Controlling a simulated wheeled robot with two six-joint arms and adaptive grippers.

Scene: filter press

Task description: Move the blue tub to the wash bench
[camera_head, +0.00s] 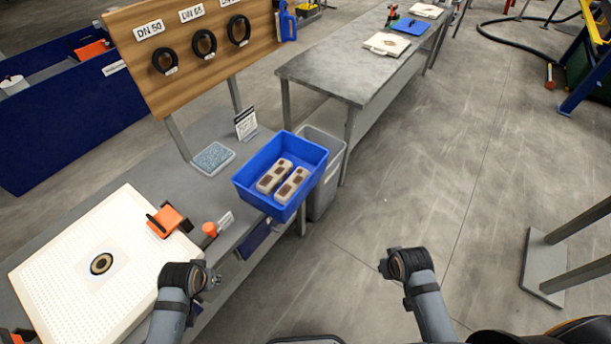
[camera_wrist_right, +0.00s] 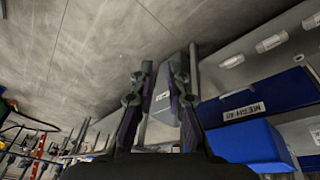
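The blue tub (camera_head: 240,185) sits at the right end of the near grey bench (camera_head: 232,142), its front right part seeming to overhang the edge. Two pale blocks with brown patches (camera_head: 283,178) lie in it. My left gripper (camera_head: 212,279) is in front of the bench, below the tub and apart from it; its fingers are too small to read. My right gripper (camera_head: 386,268) is over open floor, right of and below the tub. In the right wrist view its fingers (camera_wrist_right: 168,78) are apart with nothing between them. Which bench is the wash bench is not labelled.
A grey bin (camera_head: 328,175) stands beside the tub. A longer metal-topped bench (camera_head: 335,72) stretches behind, its near part clear. A white perforated plate (camera_head: 70,275) and an orange-handled tool (camera_head: 170,220) lie on the near bench. Floor to the right is open up to a metal stand (camera_head: 542,262).

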